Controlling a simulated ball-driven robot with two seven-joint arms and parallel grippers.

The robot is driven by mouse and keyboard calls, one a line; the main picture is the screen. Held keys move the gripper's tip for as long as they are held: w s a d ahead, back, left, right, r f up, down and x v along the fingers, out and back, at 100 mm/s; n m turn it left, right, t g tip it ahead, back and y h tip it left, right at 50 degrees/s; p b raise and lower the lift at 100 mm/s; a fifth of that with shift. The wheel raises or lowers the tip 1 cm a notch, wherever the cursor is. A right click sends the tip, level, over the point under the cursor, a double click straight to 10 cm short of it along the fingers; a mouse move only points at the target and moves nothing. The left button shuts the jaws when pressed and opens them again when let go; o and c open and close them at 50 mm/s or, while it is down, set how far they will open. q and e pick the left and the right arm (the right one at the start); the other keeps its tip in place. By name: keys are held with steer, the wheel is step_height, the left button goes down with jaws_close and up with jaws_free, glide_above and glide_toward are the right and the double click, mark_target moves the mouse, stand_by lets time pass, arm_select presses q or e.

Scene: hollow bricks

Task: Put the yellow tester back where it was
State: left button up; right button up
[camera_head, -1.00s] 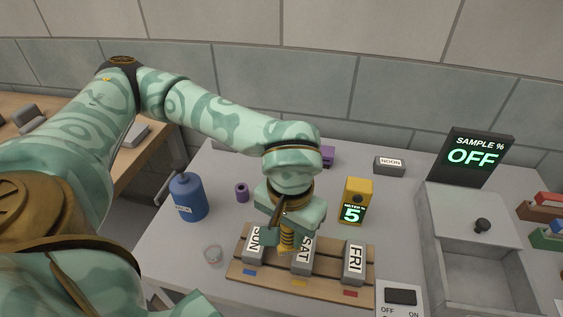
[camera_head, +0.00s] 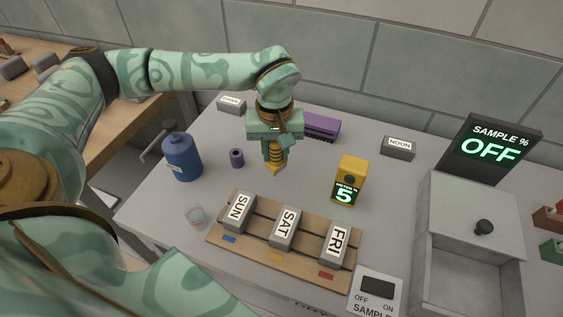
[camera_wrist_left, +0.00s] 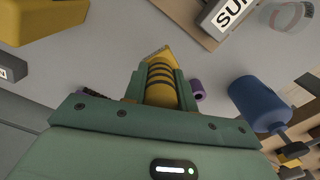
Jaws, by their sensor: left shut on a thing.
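My left gripper (camera_head: 276,148) is shut on the yellow tester (camera_head: 275,160), which has dark bands and a pointed tip and points down. The tester also shows between the fingers in the left wrist view (camera_wrist_left: 161,84). It is held above the grey table, behind the wooden rack and apart from it. A yellow meter box (camera_head: 348,176) reading 5 stands upright to the right of the gripper. The wooden rack (camera_head: 262,251) holds grey blocks marked SUN (camera_head: 238,211), SAT (camera_head: 285,227) and FRI (camera_head: 335,243). My right gripper is out of view.
A blue bottle (camera_head: 182,158), a purple ring (camera_head: 237,158) and a clear cup (camera_head: 197,216) stand at left. A purple brush (camera_head: 322,126), DAWN block (camera_head: 232,103) and NOON block (camera_head: 398,147) are behind. The open drawer box (camera_head: 468,248) and OFF display (camera_head: 488,150) are at right.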

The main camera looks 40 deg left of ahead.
mark_target(279, 152)
arm_select(q)
steer(key=w+f, duration=0.2)
steer(key=shift+a+f+b, duration=0.3)
steer(key=shift+f+b, duration=0.05)
steer(key=shift+f, duration=0.05)
steer(key=f+b, duration=0.1)
steer(key=f, duration=0.1)
steer(key=w+f, duration=0.1)
steer(key=f, duration=0.1)
steer(key=shift+a+f+b, duration=0.2)
steer(key=shift+b, duration=0.2)
steer(key=shift+r, duration=0.1)
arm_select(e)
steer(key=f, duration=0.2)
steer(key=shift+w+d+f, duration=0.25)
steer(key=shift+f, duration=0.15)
arm_select(q)
steer(key=o, duration=0.9)
